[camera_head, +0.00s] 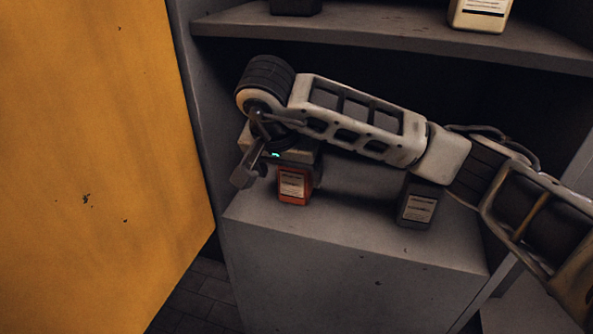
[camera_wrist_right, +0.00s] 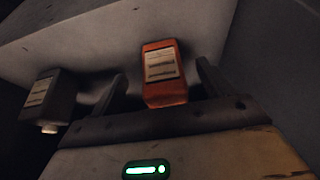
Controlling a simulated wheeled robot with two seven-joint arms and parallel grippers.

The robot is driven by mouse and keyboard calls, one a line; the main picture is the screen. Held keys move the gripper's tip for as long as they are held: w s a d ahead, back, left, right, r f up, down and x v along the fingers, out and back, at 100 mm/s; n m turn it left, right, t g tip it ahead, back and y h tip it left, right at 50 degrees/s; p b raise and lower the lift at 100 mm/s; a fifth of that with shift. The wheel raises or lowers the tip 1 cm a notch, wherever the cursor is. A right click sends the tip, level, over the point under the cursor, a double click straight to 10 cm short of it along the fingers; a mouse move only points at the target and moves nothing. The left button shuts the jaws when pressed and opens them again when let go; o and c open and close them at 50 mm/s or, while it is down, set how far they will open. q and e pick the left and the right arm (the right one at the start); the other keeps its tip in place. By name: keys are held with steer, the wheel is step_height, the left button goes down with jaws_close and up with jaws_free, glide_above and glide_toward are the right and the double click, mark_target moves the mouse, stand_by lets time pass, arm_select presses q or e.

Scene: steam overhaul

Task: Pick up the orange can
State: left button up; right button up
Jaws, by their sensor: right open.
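The orange can (camera_head: 293,188) is a small boxy container with a pale label. It stands upright on the grey cabinet surface. My right gripper (camera_head: 282,174) is over it with its jaws open, one finger on each side of the can. In the right wrist view the orange can (camera_wrist_right: 163,73) shows between the two spread fingers of the right gripper (camera_wrist_right: 160,76), with visible gaps on both sides. The can's upper part is hidden by the gripper in the head view. My left gripper is in neither view.
A dark grey can (camera_head: 416,204) stands to the right on the same grey surface (camera_head: 350,262), under my right arm. A shelf (camera_head: 380,30) above holds a cream can (camera_head: 480,14) and a dark object (camera_head: 296,5). A yellow panel (camera_head: 95,150) is on the left.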

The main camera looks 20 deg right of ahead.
steer(key=shift+w+d, duration=0.3)
steer(key=shift+w, duration=0.2)
steer(key=w+d, duration=0.1)
steer(key=w+d+p, duration=0.1)
steer(key=w, duration=0.1)
steer(key=shift+w+d+f, duration=0.1)
steer(key=shift+d, duration=0.05)
steer(key=shift+w+f, duration=0.15)
steer(key=shift+f, duration=0.65)
steer(key=shift+w+d+f, duration=0.2)
steer(key=shift+f, duration=0.35)
steer(key=shift+r, duration=0.1)
steer(key=c, duration=1.4)
steer(key=shift+o, duration=0.2)
steer(key=shift+r, duration=0.1)
